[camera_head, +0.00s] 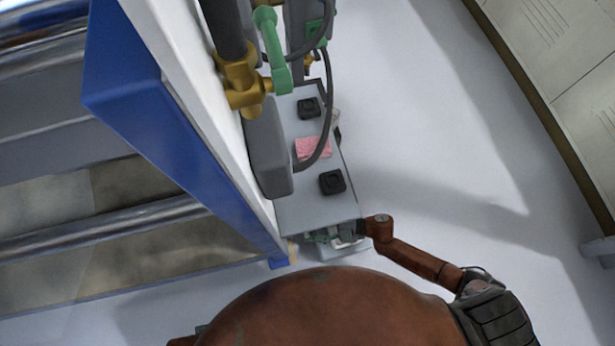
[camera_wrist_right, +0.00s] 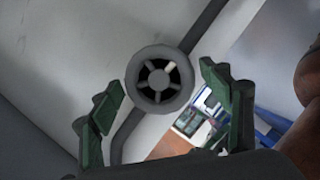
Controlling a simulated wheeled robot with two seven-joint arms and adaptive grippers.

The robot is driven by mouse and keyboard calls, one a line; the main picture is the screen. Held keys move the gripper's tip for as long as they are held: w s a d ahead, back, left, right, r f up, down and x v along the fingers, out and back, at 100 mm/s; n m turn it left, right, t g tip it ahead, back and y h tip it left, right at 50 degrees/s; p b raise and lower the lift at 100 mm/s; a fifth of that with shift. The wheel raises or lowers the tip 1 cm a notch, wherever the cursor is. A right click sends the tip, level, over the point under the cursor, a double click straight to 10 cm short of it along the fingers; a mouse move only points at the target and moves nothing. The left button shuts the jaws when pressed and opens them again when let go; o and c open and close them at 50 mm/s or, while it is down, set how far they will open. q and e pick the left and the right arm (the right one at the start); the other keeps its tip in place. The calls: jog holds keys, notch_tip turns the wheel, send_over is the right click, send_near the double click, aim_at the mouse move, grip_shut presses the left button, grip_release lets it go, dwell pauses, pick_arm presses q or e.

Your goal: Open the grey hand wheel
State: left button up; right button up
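The grey hand wheel (camera_wrist_right: 146,99), round with spokes and dark gaps, shows in the right wrist view, just left of centre, on a grey pipe. My right gripper (camera_wrist_right: 162,80) is open, with one green finger on each side of the wheel in that view. The fingers look apart from the wheel, and how far ahead of them it lies is hard to tell. In the head view, my right gripper (camera_head: 335,237) is partly hidden at the near end of a grey box. I cannot make out the wheel there. My left gripper is not in view.
The grey box (camera_head: 312,210) bears black knobs (camera_head: 332,181) and a pink patch (camera_head: 313,148). A brass valve (camera_head: 241,82) with a green handle (camera_head: 272,45) stands beyond it. A blue-edged frame (camera_head: 150,120) is on the left. The floor (camera_head: 420,130) to the right is clear.

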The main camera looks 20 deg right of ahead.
jog(key=shift+o, duration=0.2)
jog(key=shift+d, duration=0.1)
jog(key=v, duration=1.1)
jog(key=shift+d, duration=0.4)
jog(key=shift+s+r, duration=0.1)
jog(key=shift+r, duration=0.05)
